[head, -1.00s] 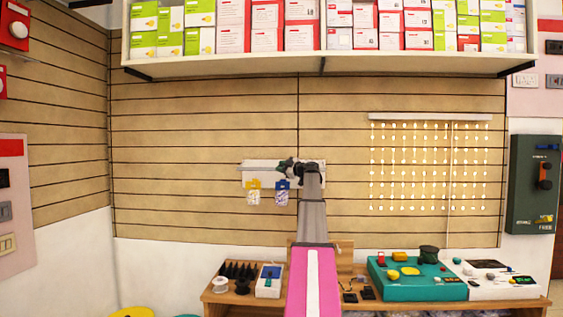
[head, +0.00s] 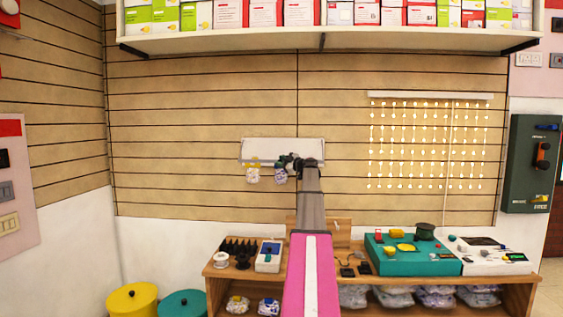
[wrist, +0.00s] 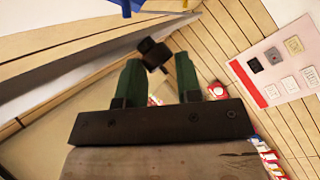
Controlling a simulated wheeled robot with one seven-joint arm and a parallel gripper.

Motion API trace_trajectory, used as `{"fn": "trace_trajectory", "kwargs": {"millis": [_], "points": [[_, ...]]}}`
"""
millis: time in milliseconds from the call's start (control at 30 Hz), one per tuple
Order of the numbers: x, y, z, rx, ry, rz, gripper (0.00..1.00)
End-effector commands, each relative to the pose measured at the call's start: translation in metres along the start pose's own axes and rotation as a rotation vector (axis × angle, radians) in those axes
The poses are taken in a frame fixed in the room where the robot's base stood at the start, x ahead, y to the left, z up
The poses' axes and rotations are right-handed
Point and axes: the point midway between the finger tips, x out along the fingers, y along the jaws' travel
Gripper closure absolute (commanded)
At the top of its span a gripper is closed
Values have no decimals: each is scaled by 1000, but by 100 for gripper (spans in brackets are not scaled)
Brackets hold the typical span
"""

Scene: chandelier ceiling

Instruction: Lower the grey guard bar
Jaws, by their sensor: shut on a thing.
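A light grey-white bar and panel unit (head: 283,150) is fixed to the slatted wall, ahead of my arm. Two small bags, one with a yellow tag (head: 253,176) and one with a blue tag (head: 280,174), hang below it, their tops partly covered. My gripper (head: 291,163) is at the unit's right part, overlapping its lower edge. In the wrist view my gripper's green fingers (wrist: 157,70) stand either side of a dark knob (wrist: 152,52), held at the tips. A long grey bar (wrist: 100,62) runs diagonally beside it; the exact join is hidden.
A shelf of boxes (head: 330,42) is above. A wooden bench (head: 220,271) below carries a teal device (head: 412,262) and small items. A bead-light panel (head: 430,97) hangs right. Yellow (head: 132,300) and teal bins (head: 183,303) stand lower left.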

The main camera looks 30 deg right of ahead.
Motion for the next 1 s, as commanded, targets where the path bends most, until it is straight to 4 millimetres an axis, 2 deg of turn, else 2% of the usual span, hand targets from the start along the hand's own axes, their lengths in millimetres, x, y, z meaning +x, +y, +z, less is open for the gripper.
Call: {"fn": "trace_trajectory", "kwargs": {"millis": [33, 400, 433, 467, 500, 1000], "points": [[0, -12, 10, 3, -15, -23, 100], [2, -13, 11, 6, -15, -24, 100], [2, -13, 11, 7, -15, -23, 61], [2, -12, 12, 7, -16, -23, 52], [2, -12, 12, 6, -17, -21, 47], [4, -6, 17, 6, -24, -13, 47]]}}
